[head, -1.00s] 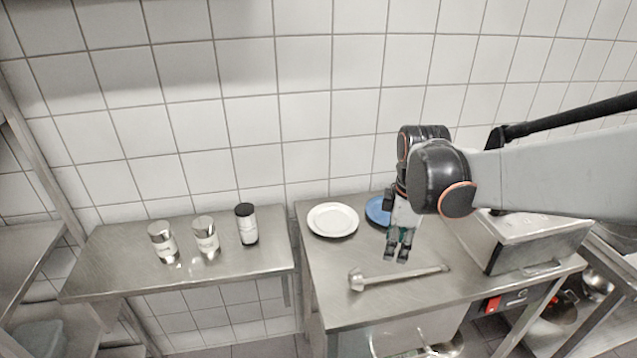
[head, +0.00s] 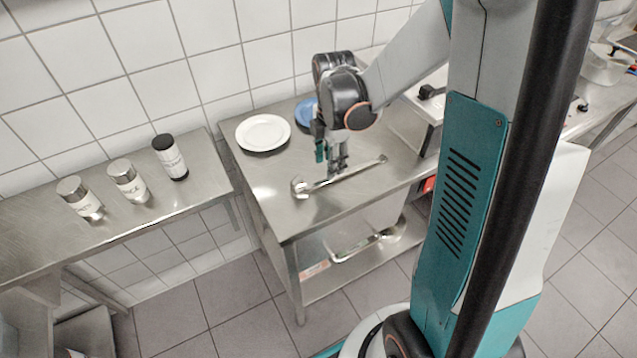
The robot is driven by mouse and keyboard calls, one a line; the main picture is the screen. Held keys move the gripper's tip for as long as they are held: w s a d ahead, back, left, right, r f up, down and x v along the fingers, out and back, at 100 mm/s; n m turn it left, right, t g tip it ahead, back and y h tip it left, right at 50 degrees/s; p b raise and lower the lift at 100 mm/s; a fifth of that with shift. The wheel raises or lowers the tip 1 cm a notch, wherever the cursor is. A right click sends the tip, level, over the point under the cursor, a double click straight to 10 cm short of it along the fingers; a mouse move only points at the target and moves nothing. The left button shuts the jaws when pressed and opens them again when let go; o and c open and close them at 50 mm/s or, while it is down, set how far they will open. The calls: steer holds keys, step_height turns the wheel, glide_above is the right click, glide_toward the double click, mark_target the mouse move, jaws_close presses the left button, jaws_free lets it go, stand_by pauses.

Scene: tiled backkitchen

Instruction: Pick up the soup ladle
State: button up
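The soup ladle is a metal ladle with its bowl (head: 300,188) toward the left front and its long handle (head: 371,165) running to the right and back. It lies on the steel table (head: 262,187). My gripper (head: 338,172) points down at the middle part of the handle. Its two fingers show a small gap between them, and the handle passes at or just behind the fingertips. I cannot tell whether they touch it. The fingers cover a short piece of the handle.
A white plate (head: 263,133) and a partly hidden blue plate (head: 304,113) stand behind the ladle. A metal box appliance (head: 412,128) is to the right. Several canisters, one black-lidded (head: 170,157), stand on a left table (head: 200,190).

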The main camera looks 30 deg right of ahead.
steer(key=shift+s+d+f+b, duration=0.1)
steer(key=shift+d+f+b, duration=0.15)
steer(key=shift+f+b, duration=0.75)
steer(key=shift+s+d+f+b, duration=0.1)
steer(key=shift+d+f+b, duration=0.1)
steer(key=shift+f, duration=1.55)
steer(key=shift+r, duration=0.1)
steer(key=shift+c, duration=0.3)
jaws_close()
